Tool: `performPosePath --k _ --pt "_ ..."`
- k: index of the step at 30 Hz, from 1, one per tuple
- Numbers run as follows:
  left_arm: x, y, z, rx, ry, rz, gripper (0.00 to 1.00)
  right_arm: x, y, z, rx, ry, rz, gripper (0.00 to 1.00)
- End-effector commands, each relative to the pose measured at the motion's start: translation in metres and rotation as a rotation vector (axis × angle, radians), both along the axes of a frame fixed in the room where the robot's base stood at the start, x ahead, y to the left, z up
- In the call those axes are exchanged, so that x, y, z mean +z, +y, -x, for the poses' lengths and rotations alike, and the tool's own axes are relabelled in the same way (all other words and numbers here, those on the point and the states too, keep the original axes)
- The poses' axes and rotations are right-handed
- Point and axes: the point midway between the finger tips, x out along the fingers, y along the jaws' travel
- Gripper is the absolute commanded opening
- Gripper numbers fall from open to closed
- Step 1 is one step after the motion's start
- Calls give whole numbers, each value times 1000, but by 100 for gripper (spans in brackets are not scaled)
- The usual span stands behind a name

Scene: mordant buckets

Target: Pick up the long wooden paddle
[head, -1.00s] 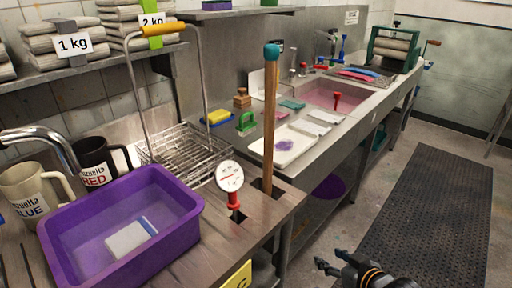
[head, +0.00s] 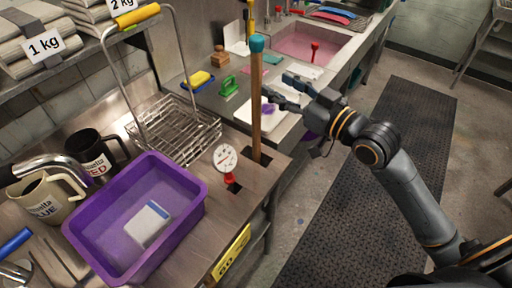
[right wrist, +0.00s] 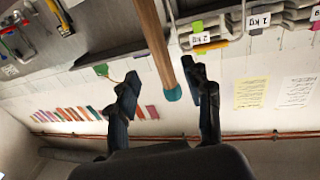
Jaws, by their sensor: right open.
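In the right wrist view the shaft (right wrist: 157,45) and teal cap (right wrist: 172,94) show in the gap between the two open fingers (right wrist: 161,72). I cannot tell whether a finger touches the shaft. The paddle's lower end is hidden in the slot. My left gripper is not in view.
A dial thermometer (head: 225,158) with a red stem stands left of the paddle. A purple tub (head: 187,215), a wire basket (head: 183,140) and two mugs (head: 50,197) stand further left. A white tray (head: 283,126) and pink sink (head: 300,45) lie behind. The floor mat (head: 400,130) is clear.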

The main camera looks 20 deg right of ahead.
Motion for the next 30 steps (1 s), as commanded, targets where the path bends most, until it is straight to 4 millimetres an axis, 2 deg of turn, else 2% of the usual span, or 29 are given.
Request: performPosePath --k 3,11,19,29,30 --pt "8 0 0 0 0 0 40 3 7 -17 -2 -1 -3 50" --pt "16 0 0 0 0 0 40 0 16 -33 -1 1 0 50" --pt "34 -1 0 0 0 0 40 -5 33 -65 -2 0 -1 50" --pt "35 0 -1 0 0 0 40 -8 37 -71 -1 0 1 50" --pt "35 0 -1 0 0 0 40 -8 37 -71 -1 0 1 42"
